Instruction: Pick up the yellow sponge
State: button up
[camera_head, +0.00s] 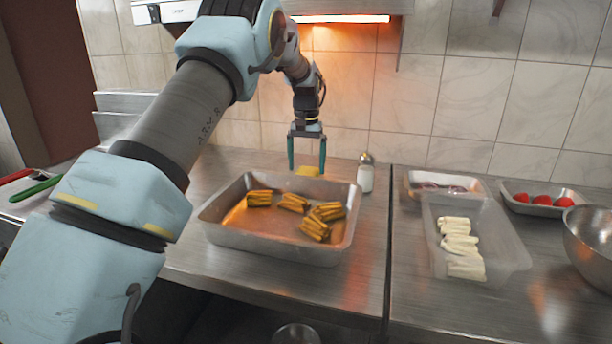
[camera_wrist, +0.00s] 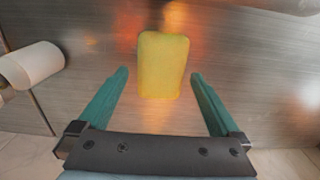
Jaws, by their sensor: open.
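The yellow sponge (camera_head: 308,171) lies on the steel counter behind the metal tray, near the wall, in the head view. In the wrist view the sponge (camera_wrist: 163,65) is a yellow rounded block, centred a little beyond the fingertips. My gripper (camera_head: 307,168) points down above the sponge, its two green fingers spread. In the wrist view my gripper (camera_wrist: 158,76) is open and empty, with one finger on each side of the sponge's line. The fingers do not touch it.
A metal tray (camera_head: 222,232) with several grilled pieces stands in front of the sponge. A salt shaker (camera_head: 366,176) stands close to its right. Farther right are a clear container (camera_head: 513,250) with white rolls, a tray of red pieces (camera_head: 572,208) and a steel bowl (camera_head: 592,250).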

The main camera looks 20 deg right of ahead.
aim_at(306, 172)
jog(key=shift+f, duration=1.5)
jog(key=shift+c, duration=0.2)
jog(key=c, duration=1.2)
notch_tip(306, 172, up, 10)
jog(key=shift+a+b, duration=0.1)
jog(key=shift+b, duration=0.7)
jog(key=shift+c, duration=0.2)
